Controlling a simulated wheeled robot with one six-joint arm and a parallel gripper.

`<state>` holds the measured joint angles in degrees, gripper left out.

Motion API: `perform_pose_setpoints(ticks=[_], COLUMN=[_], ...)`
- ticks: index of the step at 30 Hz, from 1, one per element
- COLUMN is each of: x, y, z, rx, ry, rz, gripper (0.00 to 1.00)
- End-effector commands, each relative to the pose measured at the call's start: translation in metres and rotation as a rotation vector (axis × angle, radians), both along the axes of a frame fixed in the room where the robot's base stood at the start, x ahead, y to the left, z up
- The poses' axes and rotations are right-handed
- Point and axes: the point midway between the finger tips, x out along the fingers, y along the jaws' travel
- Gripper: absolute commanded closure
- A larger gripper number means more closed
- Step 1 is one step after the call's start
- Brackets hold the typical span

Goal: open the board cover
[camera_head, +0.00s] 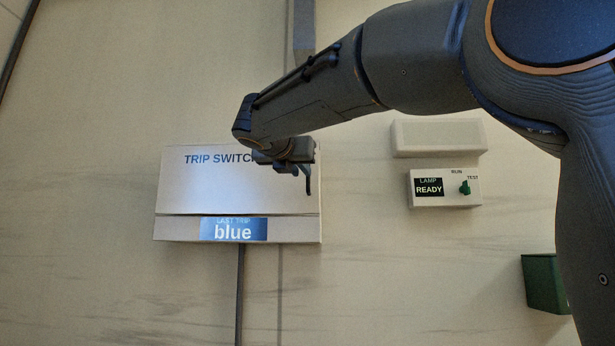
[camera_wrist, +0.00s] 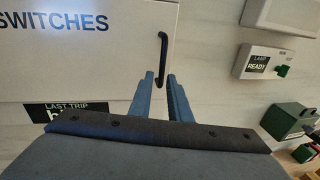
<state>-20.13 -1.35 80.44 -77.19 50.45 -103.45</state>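The board cover (camera_head: 205,190) is a pale panel labelled TRIP SWITCHES on a wall box, and it looks shut. It fills the upper left of the wrist view (camera_wrist: 85,60). Its black bar handle (camera_wrist: 163,60) stands upright near the cover's right edge. My gripper (camera_wrist: 161,80) is open and empty, its two fingers apart with the handle in line with the gap between them. I cannot tell whether the fingers reach around the handle. In the head view my gripper (camera_head: 290,168) is at the cover's right side, and my wrist hides part of the label.
Below the cover a display (camera_head: 233,230) reads LAST TRIP blue. To the right are a pale blank box (camera_head: 438,137) and a lamp panel (camera_head: 443,198) reading READY with a green switch. A green container (camera_head: 543,283) is at lower right. The wall left of the cover is clear.

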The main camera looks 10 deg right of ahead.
Motion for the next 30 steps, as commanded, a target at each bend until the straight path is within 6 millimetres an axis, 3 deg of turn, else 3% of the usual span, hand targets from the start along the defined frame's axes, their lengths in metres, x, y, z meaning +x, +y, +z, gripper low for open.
perform_pose_setpoints(ticks=[2, 5, 18, 30], x=[-0.004, -0.001, 0.052, 0.061], y=[0.0, -0.003, -0.033, -0.038], z=[0.018, 0.027, 0.027, 0.025], rx=[-0.048, -0.074, -0.072, -0.071], ry=[-0.012, -0.016, -0.014, -0.016], rz=[-0.005, -0.011, -0.01, -0.008], gripper=[0.83, 0.83, 0.83, 0.83])
